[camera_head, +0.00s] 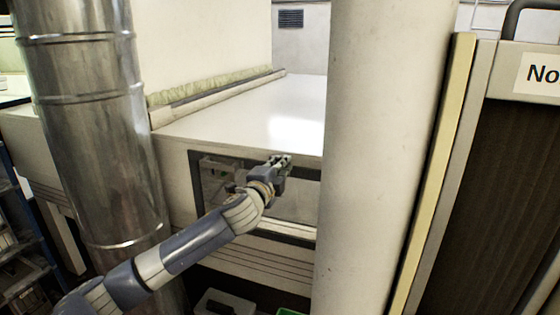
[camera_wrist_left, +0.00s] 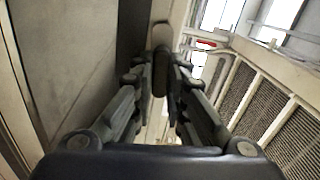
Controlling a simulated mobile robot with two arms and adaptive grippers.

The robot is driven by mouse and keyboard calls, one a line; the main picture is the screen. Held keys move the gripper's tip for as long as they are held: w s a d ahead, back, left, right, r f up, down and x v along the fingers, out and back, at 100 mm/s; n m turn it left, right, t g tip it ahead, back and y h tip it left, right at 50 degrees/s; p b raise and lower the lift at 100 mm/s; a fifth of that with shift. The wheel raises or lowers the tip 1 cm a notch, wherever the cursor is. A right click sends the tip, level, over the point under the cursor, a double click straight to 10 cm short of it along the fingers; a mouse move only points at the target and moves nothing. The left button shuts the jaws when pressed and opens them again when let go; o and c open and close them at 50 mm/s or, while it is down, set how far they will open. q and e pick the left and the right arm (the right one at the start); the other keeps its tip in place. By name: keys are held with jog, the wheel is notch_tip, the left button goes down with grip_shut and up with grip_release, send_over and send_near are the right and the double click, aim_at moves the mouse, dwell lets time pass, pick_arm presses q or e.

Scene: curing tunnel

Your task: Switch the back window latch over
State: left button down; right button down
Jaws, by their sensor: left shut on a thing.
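The back window (camera_head: 290,200) is a dark-framed pane in the side of the long white tunnel housing. My left arm reaches across in front of it, and my left gripper (camera_head: 280,162) is at the window's top edge. In the left wrist view my left gripper (camera_wrist_left: 161,66) is shut on the latch (camera_wrist_left: 161,82), a narrow upright piece with a rounded end between the fingertips. In the head view the gripper hides the latch, so its exact position cannot be told there. My right gripper is not in view.
A shiny metal duct (camera_head: 92,120) stands on the left and a thick pale column (camera_head: 380,150) on the right, with the arm between them. The tunnel's white top (camera_head: 240,115) is clear. A dark panelled door (camera_head: 500,190) is at far right.

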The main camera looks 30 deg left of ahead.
pick_arm(q)
jog(key=shift+m+p, duration=0.3)
jog(key=shift+m, duration=0.3)
jog(key=shift+f, duration=0.15)
jog(key=c, duration=1.6)
grip_release()
jog(key=v, duration=1.2)
